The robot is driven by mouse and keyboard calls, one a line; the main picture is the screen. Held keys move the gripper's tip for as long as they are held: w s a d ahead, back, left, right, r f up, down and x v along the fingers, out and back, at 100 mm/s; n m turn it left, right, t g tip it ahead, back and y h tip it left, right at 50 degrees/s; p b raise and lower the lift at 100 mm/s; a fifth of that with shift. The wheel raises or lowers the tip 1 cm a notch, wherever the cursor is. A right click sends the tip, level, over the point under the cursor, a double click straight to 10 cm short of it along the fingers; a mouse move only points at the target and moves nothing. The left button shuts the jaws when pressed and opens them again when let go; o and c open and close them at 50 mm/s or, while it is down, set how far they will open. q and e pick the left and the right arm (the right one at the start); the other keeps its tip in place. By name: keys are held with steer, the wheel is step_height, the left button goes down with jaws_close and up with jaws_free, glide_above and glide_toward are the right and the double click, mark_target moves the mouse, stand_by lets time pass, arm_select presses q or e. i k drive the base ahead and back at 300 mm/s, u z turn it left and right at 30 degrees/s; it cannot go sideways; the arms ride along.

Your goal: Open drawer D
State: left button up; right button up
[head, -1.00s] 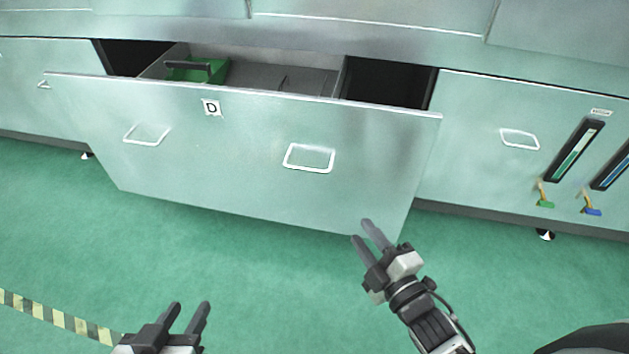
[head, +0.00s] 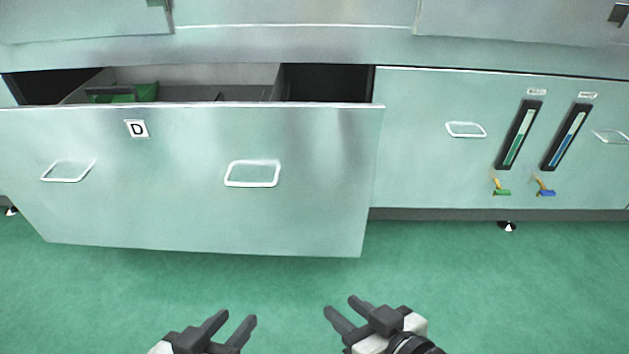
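Drawer D (head: 200,215) is a wide pale metal drawer, pulled out from the cabinet, with a label "D" (head: 137,129) on its front. It has a left handle (head: 68,171) and a right handle (head: 252,174). Inside, a green item (head: 140,92) and grey dividers show at the left; the drawer's floor is mostly hidden by the front panel. My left gripper (head: 236,318) is open and empty, below and apart from the drawer front. My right gripper (head: 343,306) is open and empty, below the drawer's lower right corner and apart from it.
A closed cabinet front (head: 420,170) with a handle (head: 466,130) stands to the right. It carries a green gauge (head: 519,135), a blue gauge (head: 567,137), and small green and blue valves (head: 501,187) below them. Green floor (head: 480,290) is clear in front.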

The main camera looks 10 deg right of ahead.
mark_target(271, 176)
steer(key=z, duration=0.6)
steer(key=k, duration=0.55)
steer(key=u, duration=1.3)
steer(key=i, duration=1)
steer(key=u, duration=0.05)
